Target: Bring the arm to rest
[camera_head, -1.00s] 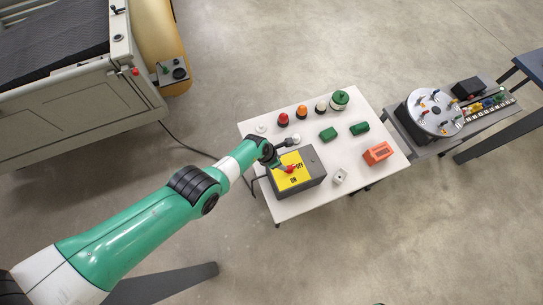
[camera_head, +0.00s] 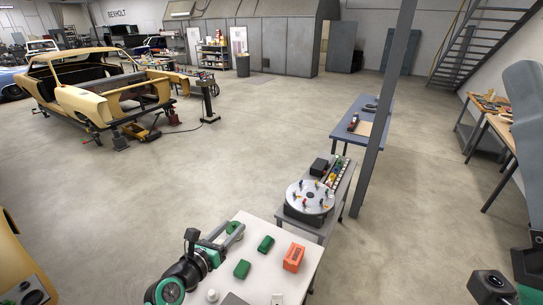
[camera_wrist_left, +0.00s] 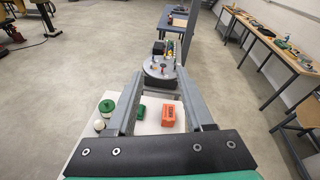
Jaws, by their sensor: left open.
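My left gripper (camera_head: 222,233) is in the lower middle of the head view, above the white table (camera_head: 313,252). Its two grey fingers stand apart in the left wrist view (camera_wrist_left: 160,75), with nothing held between them. Below the fingers are an orange block (camera_wrist_left: 168,116) and a green block (camera_wrist_left: 142,111). The orange block (camera_head: 293,257) also shows in the head view beside two green blocks (camera_head: 265,244). My right gripper is not in view.
A bench with a round disc (camera_head: 310,196) and small coloured pieces stands beyond the table. A blue table (camera_head: 362,125) and a grey post (camera_head: 383,115) are farther off. A yellow car shell (camera_head: 100,90) is at the far left. Open concrete floor lies between.

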